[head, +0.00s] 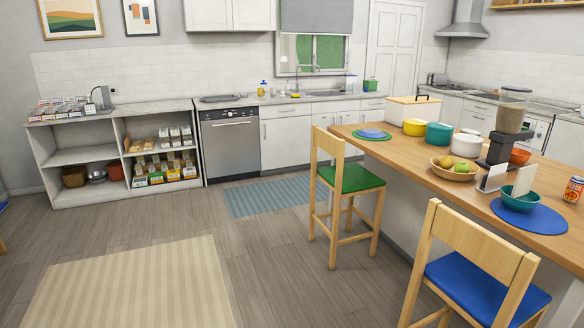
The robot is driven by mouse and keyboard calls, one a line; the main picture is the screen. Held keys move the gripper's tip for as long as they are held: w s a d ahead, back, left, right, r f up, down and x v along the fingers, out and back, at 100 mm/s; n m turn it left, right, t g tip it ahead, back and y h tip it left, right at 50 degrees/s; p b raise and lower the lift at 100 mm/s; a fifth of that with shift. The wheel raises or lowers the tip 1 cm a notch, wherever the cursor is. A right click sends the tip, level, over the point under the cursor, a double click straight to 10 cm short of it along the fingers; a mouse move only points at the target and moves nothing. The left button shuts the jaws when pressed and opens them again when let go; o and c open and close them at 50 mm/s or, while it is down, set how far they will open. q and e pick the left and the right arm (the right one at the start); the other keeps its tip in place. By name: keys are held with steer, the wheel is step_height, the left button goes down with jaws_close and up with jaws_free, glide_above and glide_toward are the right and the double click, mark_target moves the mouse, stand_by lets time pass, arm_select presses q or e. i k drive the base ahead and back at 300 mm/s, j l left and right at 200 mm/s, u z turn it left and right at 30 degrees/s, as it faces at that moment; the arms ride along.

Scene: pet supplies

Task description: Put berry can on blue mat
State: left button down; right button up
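A round blue mat (551,222) lies on the wooden counter at the right, with a teal bowl (519,200) standing on it. A can (573,190) with a red-and-white label stands upright on the counter, just beyond the mat near the right picture edge. Its label is too small to read, so I cannot tell whether it is the berry can. Several small packs or cans (70,108) stand on top of the shelf unit at the left, too small to identify. Neither of my grippers is in view.
A fruit bowl (455,173), a food dispenser (509,115) and several pots share the counter (405,155). A green-seat stool (350,180) and a blue-seat chair (475,289) stand along its near side. The floor is open around the beige rug (135,285) and blue striped rug (270,196).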

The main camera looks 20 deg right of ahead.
mark_target(543, 220)
steer(key=i+z, duration=0.3)
steer(key=z, duration=0.2)
steer(key=i+j+z, duration=0.1)
steer(key=i+z, duration=0.2)
steer(key=z, duration=0.2)
steer(key=i+j+z, duration=0.2)
steer(key=z, duration=0.25)
steer(key=i+j+z, duration=0.3)
steer(key=z, duration=0.2)
steer(key=i+j+z, duration=0.25)
steer(key=z, duration=0.15)
steer(key=i+j+z, duration=0.25)
steer(key=j+z, duration=0.2)
steer(key=i+j+z, duration=0.15)
steer(key=j+z, duration=0.25)
steer(key=i+j+z, duration=0.1)
steer(key=j+z, duration=0.35)
